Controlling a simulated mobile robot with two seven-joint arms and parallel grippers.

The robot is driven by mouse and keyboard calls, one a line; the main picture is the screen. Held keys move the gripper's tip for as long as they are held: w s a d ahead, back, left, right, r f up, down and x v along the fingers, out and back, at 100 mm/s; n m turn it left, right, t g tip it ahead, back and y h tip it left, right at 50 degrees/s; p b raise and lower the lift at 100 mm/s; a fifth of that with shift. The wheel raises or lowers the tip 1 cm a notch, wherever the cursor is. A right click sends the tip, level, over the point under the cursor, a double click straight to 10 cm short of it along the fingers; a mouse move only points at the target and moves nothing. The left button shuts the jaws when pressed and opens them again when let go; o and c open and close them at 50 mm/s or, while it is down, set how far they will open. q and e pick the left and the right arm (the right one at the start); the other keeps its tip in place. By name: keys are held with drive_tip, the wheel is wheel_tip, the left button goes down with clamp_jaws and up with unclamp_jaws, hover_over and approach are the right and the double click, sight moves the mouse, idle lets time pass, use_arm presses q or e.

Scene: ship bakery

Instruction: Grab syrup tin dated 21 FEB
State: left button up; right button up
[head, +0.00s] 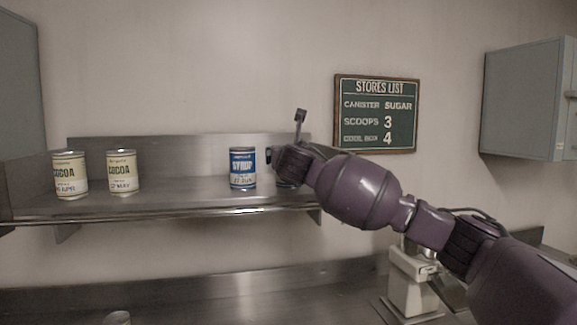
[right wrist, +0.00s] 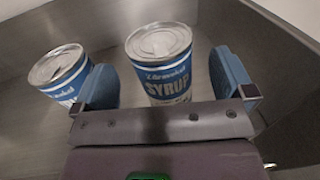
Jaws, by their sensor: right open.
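A blue and white syrup tin (head: 242,168) stands upright on the steel shelf; its small date line is not clearly legible. My right gripper (head: 283,158) is just right of it and hides most of what is behind. In the right wrist view, a syrup tin (right wrist: 160,65) stands between the open blue fingers of my right gripper (right wrist: 166,84), with its lower label and date cut off by the gripper. A second blue tin (right wrist: 60,75) stands outside the left finger. My left gripper is not in view.
Two cream cocoa tins (head: 70,175) (head: 121,172) stand at the left of the shelf (head: 190,198). A stores list board (head: 375,113) hangs on the wall. Grey cabinets (head: 530,100) flank both sides. The shelf between cocoa and syrup is clear.

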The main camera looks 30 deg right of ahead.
drive_tip(key=shift+p+x, duration=0.45)
drive_tip(key=shift+x, duration=1.4)
drive_tip(key=c, duration=1.3)
